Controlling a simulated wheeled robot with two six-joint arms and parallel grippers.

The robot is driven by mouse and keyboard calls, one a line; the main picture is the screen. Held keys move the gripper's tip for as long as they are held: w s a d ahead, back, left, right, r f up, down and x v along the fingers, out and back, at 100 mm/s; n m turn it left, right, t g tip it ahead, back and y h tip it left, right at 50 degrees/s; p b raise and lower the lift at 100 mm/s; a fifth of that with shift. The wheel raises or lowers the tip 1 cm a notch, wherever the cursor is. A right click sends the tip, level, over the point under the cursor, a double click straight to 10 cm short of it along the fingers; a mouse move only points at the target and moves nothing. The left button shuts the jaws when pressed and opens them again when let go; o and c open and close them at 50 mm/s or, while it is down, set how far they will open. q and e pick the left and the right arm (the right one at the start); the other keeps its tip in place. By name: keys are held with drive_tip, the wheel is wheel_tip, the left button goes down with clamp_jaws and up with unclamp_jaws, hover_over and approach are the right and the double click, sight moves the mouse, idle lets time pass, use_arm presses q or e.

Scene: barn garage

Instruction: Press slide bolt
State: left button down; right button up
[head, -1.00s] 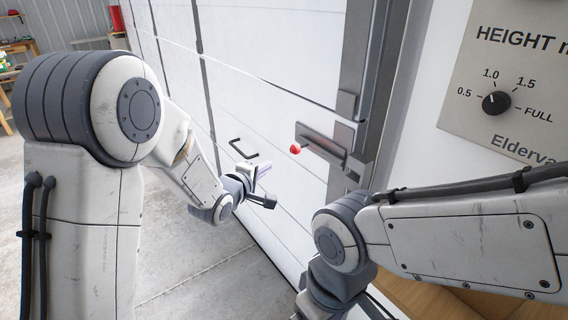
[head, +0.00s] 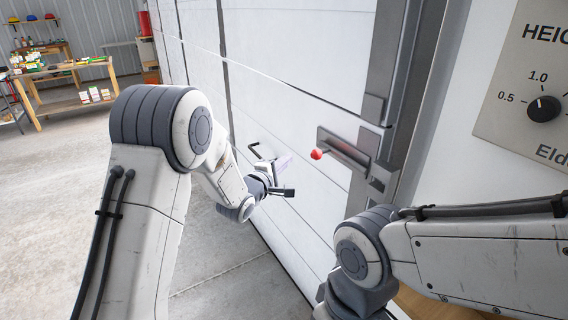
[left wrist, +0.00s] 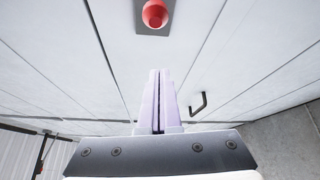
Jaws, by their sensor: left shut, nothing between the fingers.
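The slide bolt (head: 345,147) is a grey metal bar on a plate at the right edge of the white garage door. Its red knob (head: 317,154) is at the bolt's left end. In the left wrist view the red knob (left wrist: 155,13) is at the top, beyond the fingertips. My left gripper (head: 284,163) is left of the knob and apart from it; its pale fingers (left wrist: 158,75) are shut with nothing between them. My right arm comes in from the right, but its gripper is out of view.
A black door handle (head: 255,150) is on the door beside my left gripper; it also shows in the left wrist view (left wrist: 198,104). A panel with a height dial (head: 543,108) is at the right. A workbench (head: 75,85) stands far left. The concrete floor at left is clear.

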use_arm(q)
drive_tip(key=d, duration=0.1)
drive_tip(key=w+d, duration=0.1)
drive_tip(key=d, duration=0.1)
drive_tip(key=w+d, duration=0.1)
drive_tip(key=d, duration=0.1)
drive_tip(key=shift+w+r+p, duration=0.2)
drive_tip(key=shift+w+p, duration=0.05)
drive_tip(key=shift+p, duration=0.15)
drive_tip(key=shift+d, duration=0.1)
drive_tip(key=s+d+b, duration=0.2)
drive_tip(key=s+d, duration=0.1)
drive_tip(key=s, duration=0.2)
drive_tip(key=shift+d, duration=0.3)
